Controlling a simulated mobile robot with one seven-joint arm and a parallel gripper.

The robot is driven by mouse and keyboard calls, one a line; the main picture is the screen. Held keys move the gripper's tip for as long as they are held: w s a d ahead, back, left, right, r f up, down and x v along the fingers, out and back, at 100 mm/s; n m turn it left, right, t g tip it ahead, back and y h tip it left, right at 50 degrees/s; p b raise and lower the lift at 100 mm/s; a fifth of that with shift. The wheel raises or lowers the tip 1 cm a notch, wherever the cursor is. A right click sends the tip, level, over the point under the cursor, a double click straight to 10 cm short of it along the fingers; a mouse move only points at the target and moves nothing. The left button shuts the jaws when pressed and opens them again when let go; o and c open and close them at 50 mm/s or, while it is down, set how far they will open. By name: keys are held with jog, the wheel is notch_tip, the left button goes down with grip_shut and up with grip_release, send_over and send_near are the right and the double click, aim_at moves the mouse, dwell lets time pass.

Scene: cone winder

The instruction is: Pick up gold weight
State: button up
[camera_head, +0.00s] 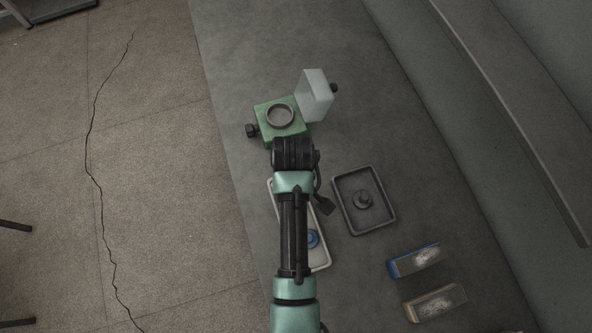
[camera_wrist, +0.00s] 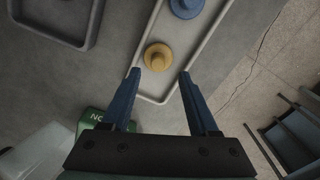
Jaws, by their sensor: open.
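The gold weight (camera_wrist: 158,57) is a round, knobbed piece in the wrist view, lying in a light-rimmed tray (camera_wrist: 222,22) near one end. A blue weight (camera_wrist: 186,6) lies in the same tray, farther up that picture. My gripper (camera_wrist: 159,74) is open and empty, its two blue fingers apart, with the gold weight showing just beyond and between the fingertips. The gap in height between them is unclear. In the head view my arm covers much of the tray (camera_head: 321,263), hiding the gold weight; the blue weight (camera_head: 313,239) partly shows.
A green device (camera_head: 266,112) with a metal ring and an open translucent cover (camera_head: 314,94) stands beyond the tray. A dark tray (camera_head: 386,214) holding a dark weight (camera_head: 363,200) lies to the right. Two blocks, one blue-edged (camera_head: 415,261) and one brownish (camera_head: 436,303), lie at lower right.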

jog(key=shift+d+f, duration=0.15)
jog(key=shift+f, duration=0.8)
jog(key=shift+d+f, duration=0.1)
jog(key=shift+f, duration=0.85)
jog(key=shift+c, duration=0.3)
grip_shut()
